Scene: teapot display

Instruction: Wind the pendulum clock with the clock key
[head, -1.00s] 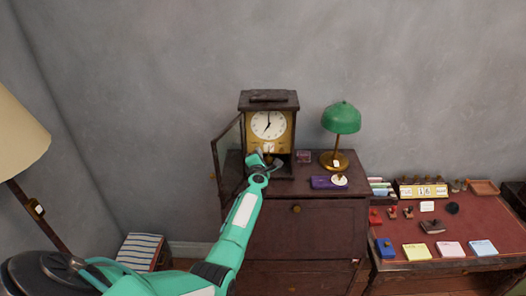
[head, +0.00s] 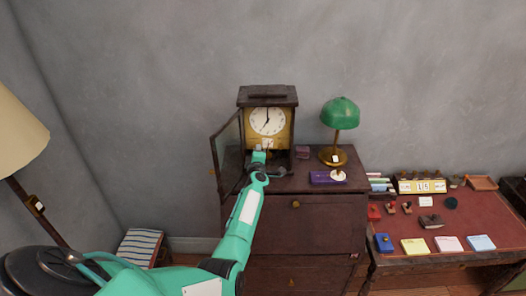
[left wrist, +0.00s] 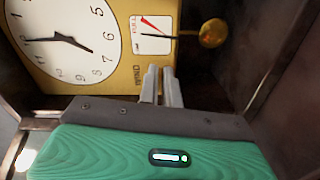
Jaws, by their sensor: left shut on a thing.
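The pendulum clock (head: 267,122) stands on the dark cabinet, its glass door (head: 228,152) swung open to the left. Its white dial (left wrist: 68,40) on a gold plate fills the upper left of the left wrist view. Beside it are a small white gauge (left wrist: 151,34) with red and black marks and the round brass pendulum bob (left wrist: 213,33). My left gripper (left wrist: 161,72) is at the clock's open front, fingertips at the lower gold plate. Its fingers are nearly together on something thin, taken as the clock key, which is hidden between them. My right gripper is out of view.
A green lamp (head: 340,115) and a purple box (head: 323,178) stand right of the clock on the cabinet (head: 330,215). A red-topped desk (head: 465,212) with small items is further right. A floor lamp (head: 20,125) stands at left.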

